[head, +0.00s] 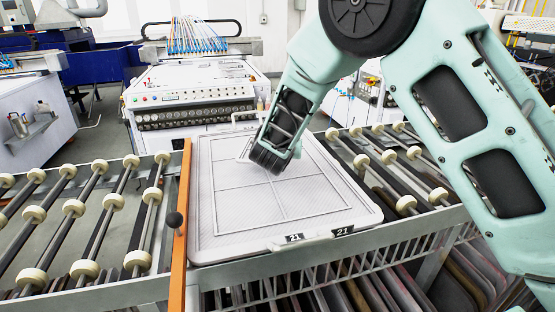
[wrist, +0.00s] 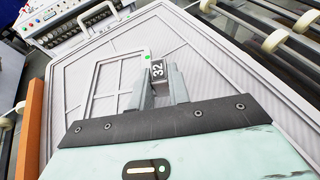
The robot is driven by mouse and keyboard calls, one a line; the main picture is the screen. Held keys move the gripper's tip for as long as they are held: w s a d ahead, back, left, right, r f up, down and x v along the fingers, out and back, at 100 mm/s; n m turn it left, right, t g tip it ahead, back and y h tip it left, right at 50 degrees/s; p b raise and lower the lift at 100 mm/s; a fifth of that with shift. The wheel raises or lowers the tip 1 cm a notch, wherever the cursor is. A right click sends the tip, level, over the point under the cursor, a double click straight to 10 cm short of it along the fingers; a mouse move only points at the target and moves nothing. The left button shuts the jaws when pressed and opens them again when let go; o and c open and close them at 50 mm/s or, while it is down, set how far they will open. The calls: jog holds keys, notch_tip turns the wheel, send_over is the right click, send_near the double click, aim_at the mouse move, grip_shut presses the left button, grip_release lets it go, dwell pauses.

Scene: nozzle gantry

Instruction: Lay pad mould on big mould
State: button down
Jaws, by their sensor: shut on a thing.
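The big mould (head: 245,225) is a wide, pale grey tray with raised ribs and black "21" labels on its near edge. It lies flat between the roller rails and fills much of the wrist view (wrist: 215,75). My gripper (wrist: 160,84) is shut on the dark "32" tab of the pad mould (wrist: 118,73), a small, pale framed panel with a green dot. My gripper (head: 267,160) is over the far middle of the big mould in the head view and hides most of the pad mould. I cannot tell whether the pad mould touches the big mould.
An orange bar (head: 181,215) with a black knob runs along the big mould's left side. Rollers (head: 75,208) flank it on both sides. A white control machine (head: 195,95) stands behind. Several dark panels (head: 330,292) are racked below the front rail.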

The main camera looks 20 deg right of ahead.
aim_at(283, 170)
jog(key=shift+f, duration=2.3)
jog(key=shift+f, duration=0.1)
jog(key=c, duration=1.3)
grip_release()
jog(key=b+v, duration=0.1)
jog(key=v, duration=1.1)
jog(key=shift+s+d, duration=0.1)
